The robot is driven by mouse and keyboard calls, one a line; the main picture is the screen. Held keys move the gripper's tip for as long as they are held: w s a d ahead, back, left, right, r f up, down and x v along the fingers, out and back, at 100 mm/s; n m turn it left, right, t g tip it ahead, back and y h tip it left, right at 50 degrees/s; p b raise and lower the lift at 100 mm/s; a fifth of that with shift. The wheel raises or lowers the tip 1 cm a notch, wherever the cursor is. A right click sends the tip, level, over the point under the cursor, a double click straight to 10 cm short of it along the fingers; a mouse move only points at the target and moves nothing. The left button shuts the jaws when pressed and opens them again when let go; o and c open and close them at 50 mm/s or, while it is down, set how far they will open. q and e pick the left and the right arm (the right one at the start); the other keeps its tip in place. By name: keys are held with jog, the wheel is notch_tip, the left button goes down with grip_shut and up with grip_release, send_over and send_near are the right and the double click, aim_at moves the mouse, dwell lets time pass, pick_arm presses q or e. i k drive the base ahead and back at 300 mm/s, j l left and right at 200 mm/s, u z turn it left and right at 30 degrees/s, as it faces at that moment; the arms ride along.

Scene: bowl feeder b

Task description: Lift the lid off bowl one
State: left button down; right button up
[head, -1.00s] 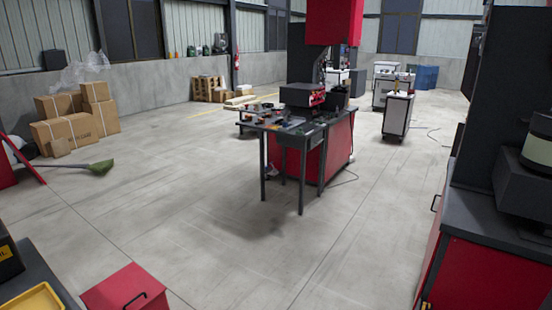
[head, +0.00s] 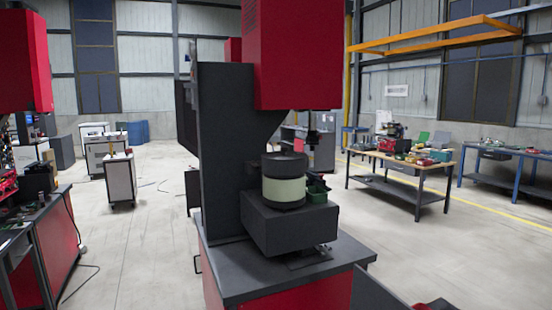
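A round bowl (head: 284,190) with a pale cream band and a dark lid (head: 284,165) on top stands on a dark block (head: 290,228) of the red and black machine in the middle of the head view. The lid appears to sit flat on the bowl. I cannot tell from any marking whether this is bowl one. Neither of my grippers shows in the head view.
The machine's dark column (head: 225,150) stands left of the bowl, and its red head (head: 297,55) hangs above. A wooden-topped workbench (head: 412,163) with parts is behind right. Another red machine (head: 45,235) stands at left. Open floor (head: 145,220) lies between the machines.

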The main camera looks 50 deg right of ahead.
aim_at(284, 155)
jog(key=i+z, duration=0.15)
jog(key=i, duration=0.5)
jog(key=i+j+z, duration=0.15)
jog(key=i, duration=0.45)
jog(key=i+j+z, duration=0.15)
jog(key=i, duration=0.5)
